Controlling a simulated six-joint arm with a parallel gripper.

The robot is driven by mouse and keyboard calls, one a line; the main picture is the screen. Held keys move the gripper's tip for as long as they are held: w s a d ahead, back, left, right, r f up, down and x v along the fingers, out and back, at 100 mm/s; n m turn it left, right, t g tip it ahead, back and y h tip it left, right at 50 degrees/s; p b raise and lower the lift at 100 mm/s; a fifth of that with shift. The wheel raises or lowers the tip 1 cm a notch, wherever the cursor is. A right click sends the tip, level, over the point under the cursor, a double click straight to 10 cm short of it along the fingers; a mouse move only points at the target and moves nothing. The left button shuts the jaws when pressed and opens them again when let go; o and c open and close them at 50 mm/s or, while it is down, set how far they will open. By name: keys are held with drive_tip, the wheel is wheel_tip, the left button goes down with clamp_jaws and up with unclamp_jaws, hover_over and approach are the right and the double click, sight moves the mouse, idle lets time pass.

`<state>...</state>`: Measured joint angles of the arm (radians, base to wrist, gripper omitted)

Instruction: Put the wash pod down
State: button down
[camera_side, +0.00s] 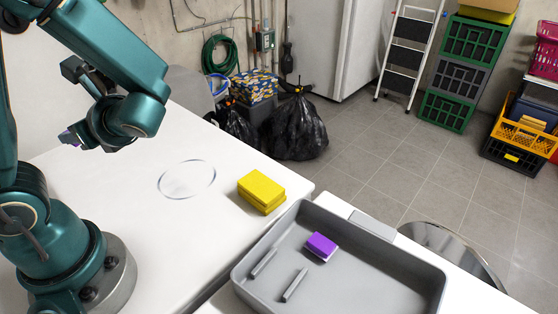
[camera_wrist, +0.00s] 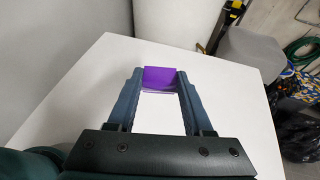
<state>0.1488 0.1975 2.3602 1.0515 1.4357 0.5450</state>
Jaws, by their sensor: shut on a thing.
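My gripper (camera_wrist: 160,82) is shut on a purple wash pod (camera_wrist: 160,74), which sits between the two fingertips in the wrist view, over the white table. In the side view my gripper (camera_side: 76,136) is at the left above the table, mostly hidden by my own wrist, with a sliver of purple at its tip. The height of the pod above the table is hard to tell. A second purple and white pod (camera_side: 321,246) lies in the grey tray (camera_side: 408,262).
The white table (camera_side: 150,225) has a thin drawn ring (camera_side: 187,179) with nothing in it. A yellow block (camera_side: 261,190) stands near the table's right edge. Two grey bars (camera_side: 295,285) are in the tray. Black bags (camera_side: 297,128) stand on the floor beyond the table.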

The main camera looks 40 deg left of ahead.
drive_tip(key=w+d+f+n+g+h, duration=0.1)
drive_tip(key=d+f+n+g+h, duration=0.3)
drive_tip(key=d+n+h, duration=0.55)
drive_tip(key=w+d+f+n+g+h, duration=0.1)
drive_tip(key=d+f+n+g+h, duration=0.4)
drive_tip(key=d, duration=0.8)
drive_tip(key=w+d+r+n+t+h, duration=0.6)
drive_tip(key=w+d+n, duration=0.2)
drive_tip(key=w+n, duration=0.15)
drive_tip(key=w+d+r+n+t+h, duration=0.5)
drive_tip(key=w+d+n+t+h, duration=0.1)
drive_tip(key=w+d+n, duration=0.35)
hover_over(385, 295)
wheel_tip(385, 295, down, 12)
drive_tip(key=shift+r, duration=0.1)
drive_tip(key=shift+f, duration=2)
drive_tip(key=shift+f, duration=0.15)
